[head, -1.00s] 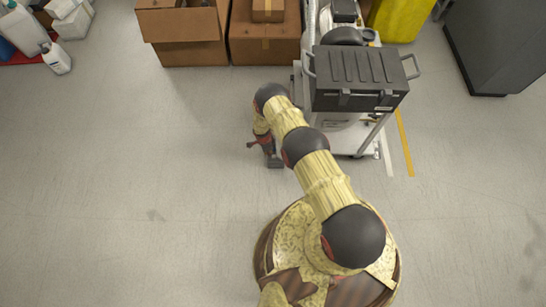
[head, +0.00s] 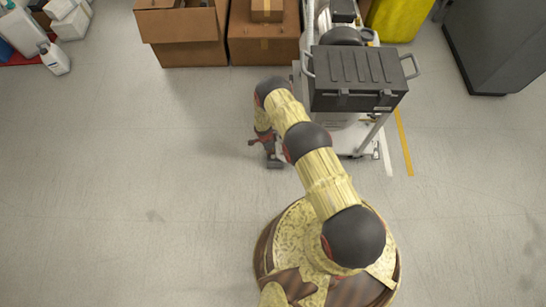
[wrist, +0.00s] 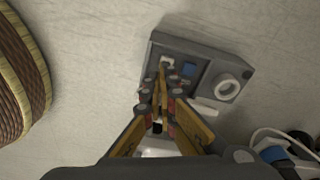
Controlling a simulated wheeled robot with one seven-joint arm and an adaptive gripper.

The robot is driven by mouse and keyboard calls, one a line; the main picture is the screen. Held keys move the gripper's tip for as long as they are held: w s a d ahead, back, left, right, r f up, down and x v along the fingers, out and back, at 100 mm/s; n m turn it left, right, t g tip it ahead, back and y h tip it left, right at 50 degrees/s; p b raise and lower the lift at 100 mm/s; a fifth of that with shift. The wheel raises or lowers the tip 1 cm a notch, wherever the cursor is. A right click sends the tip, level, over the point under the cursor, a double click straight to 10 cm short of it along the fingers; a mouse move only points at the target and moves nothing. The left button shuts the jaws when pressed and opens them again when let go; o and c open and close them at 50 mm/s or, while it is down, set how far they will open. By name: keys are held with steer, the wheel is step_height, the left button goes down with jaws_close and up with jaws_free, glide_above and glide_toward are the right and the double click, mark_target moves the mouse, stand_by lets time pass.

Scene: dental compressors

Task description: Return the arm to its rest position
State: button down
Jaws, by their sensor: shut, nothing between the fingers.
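My arm reaches up and left from my base in the head view. My gripper (head: 274,160) hangs at its end, left of the cart, and is partly hidden by the arm. In the wrist view my gripper (wrist: 161,85) has its fingers together with nothing between them. Beyond the fingertips is a dark grey unit (wrist: 205,62) with a blue switch and a round white knob or port. I cannot tell whether the fingers touch it.
A cart (head: 373,138) carrying a black case (head: 358,78) stands right of my arm. Cardboard boxes (head: 264,42) are behind, a yellow container (head: 400,18) and a dark cabinet (head: 500,45) at right. White bottles (head: 55,58) are far left. The left floor is clear.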

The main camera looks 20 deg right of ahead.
stand_by(0.3)
